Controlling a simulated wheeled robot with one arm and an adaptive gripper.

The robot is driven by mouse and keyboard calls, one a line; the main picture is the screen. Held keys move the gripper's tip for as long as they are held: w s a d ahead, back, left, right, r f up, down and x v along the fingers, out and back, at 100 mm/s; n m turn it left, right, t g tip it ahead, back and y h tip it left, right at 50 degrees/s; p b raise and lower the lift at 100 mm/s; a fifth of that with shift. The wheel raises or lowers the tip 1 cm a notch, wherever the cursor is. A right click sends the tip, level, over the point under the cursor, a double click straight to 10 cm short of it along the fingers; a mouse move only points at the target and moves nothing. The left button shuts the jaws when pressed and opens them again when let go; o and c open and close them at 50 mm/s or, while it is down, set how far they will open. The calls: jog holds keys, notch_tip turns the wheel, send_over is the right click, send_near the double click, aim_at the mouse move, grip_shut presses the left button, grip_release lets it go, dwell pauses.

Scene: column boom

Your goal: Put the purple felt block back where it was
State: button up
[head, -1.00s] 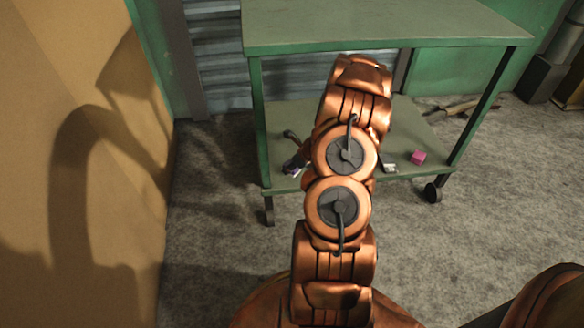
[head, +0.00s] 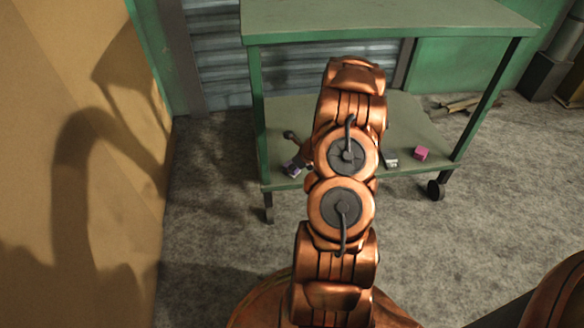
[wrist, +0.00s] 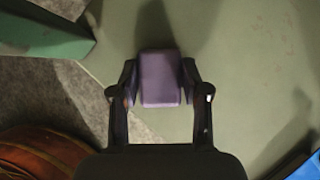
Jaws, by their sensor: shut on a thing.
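The purple felt block (wrist: 160,78) sits between both fingers of my gripper (wrist: 159,73) in the wrist view, and the gripper is shut on it. In the head view the block (head: 293,169) shows small near the front left of the cart's lower shelf (head: 400,120). My arm hides most of the gripper there. The wrist view looks down on the green shelf surface beneath the block. A dark shadow lies just beyond the block. I cannot tell whether the block touches the shelf or is held just above it.
A pink block (head: 421,153) stands at the shelf's right front, with a small black-and-white item (head: 391,162) beside it. A blue thing (wrist: 309,170) shows at the wrist view's lower right corner. A green cart post (wrist: 45,36) is close at upper left. The cart's top (head: 390,22) overhangs the shelf.

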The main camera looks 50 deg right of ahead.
jog(key=shift+f, duration=0.1)
jog(key=o, duration=1)
jog(key=shift+s+r, duration=0.1)
jog(key=shift+r, duration=0.15)
jog(key=p+v, duration=0.4)
jog(key=v, duration=0.7)
jog(key=shift+s+r, duration=0.15)
jog(key=shift+r, duration=0.2)
jog(key=shift+d, duration=0.1)
